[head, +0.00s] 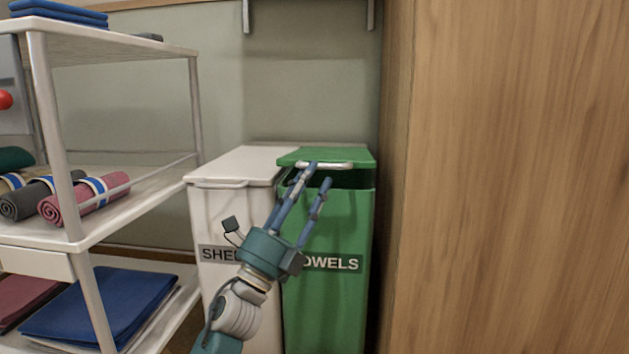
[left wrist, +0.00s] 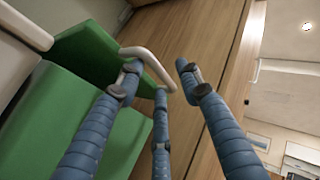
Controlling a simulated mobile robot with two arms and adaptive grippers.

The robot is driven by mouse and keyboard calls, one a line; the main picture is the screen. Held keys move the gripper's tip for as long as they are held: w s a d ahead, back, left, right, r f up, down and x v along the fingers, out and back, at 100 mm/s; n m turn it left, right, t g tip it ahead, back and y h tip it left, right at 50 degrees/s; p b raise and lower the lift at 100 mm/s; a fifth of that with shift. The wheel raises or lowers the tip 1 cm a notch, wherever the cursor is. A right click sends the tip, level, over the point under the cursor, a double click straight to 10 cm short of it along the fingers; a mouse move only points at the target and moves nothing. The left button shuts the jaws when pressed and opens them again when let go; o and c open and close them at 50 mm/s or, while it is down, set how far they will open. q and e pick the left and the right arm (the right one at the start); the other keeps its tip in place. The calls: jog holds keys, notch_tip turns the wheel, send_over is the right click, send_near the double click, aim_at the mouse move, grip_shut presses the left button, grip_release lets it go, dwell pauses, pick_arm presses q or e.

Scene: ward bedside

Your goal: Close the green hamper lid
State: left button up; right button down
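The green hamper (head: 325,285), labelled "…OWELS", stands against the wall. Its green lid (head: 345,155) is partly raised, with a dark gap under its front edge. A pale bar handle (head: 325,165) runs along the lid's front. My left gripper (head: 318,175) is at this handle with its fingers spread. In the left wrist view the fingers of the gripper (left wrist: 160,80) reach around the handle (left wrist: 150,60); one fingertip overlaps it, and I cannot tell whether it touches. The green lid (left wrist: 85,48) shows beyond the fingers. My right gripper is not in view.
A white hamper (head: 230,168) with its lid down stands directly left of the green one. A white shelf cart (head: 140,200) with rolled towels is further left. A wooden panel (head: 500,180) rises close on the right, leaving little room there.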

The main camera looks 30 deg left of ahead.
pick_arm(q)
jog(key=v, duration=0.1)
jog(key=b+v, duration=0.1)
jog(key=v, duration=0.1)
jog(key=b+v, duration=0.1)
jog(key=shift+a+f, duration=0.35)
jog(key=shift+f, duration=0.15)
dwell(0.3)
